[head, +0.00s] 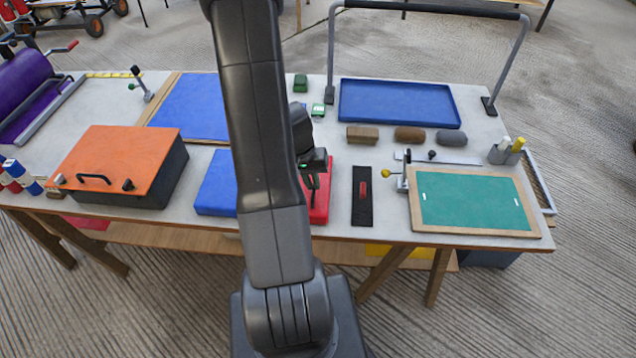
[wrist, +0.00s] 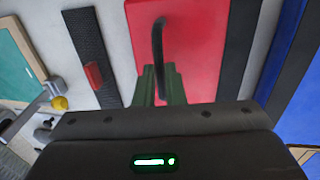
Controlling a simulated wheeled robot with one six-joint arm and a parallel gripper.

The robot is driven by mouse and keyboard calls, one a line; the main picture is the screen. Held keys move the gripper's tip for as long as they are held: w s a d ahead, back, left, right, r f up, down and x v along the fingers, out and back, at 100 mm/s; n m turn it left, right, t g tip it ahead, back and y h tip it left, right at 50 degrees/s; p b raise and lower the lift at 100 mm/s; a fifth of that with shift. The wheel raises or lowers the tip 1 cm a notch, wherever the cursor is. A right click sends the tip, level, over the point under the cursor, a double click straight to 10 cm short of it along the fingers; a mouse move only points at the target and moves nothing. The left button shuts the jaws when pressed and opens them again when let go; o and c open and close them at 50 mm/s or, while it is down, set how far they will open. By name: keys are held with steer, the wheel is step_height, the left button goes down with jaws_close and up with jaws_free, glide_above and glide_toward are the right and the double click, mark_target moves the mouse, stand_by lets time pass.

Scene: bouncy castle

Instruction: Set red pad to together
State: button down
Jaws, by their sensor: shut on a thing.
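The red pad (head: 322,204) lies on the table near its front edge, partly hidden behind my arm in the head view. In the wrist view the red pad (wrist: 200,50) fills the upper middle, with a dark bar handle (wrist: 158,45) on it. My gripper (head: 313,182) is over the pad; its green fingers (wrist: 160,82) are shut on the handle. A blue pad (head: 214,185) lies left of my arm. In the wrist view the blue pad (wrist: 298,105) is at the right, with dark edges and a narrow grey strip between it and the red pad.
A black strip with a red knob (head: 362,196) lies close right of the red pad. Farther right is a green board in a wooden frame (head: 480,234). An orange-lidded box (head: 118,160) stands left. Sanding-block-like pieces (head: 408,134) and a blue tray (head: 400,103) are behind.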

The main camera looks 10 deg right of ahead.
steer(key=a, duration=0.1)
steer(key=w+a+b, duration=0.1)
steer(key=a, duration=0.1)
steer(key=shift+a, duration=0.25)
steer(key=c, duration=1.5)
jaws_free()
steer(key=shift+a, duration=0.2)
step_height(320, 180, up, 14)
steer(key=a, duration=0.2)
steer(key=shift+w+a+f+b, duration=0.2)
steer(key=shift+w+a+b, duration=0.05)
steer(key=shift+w+b, duration=0.15)
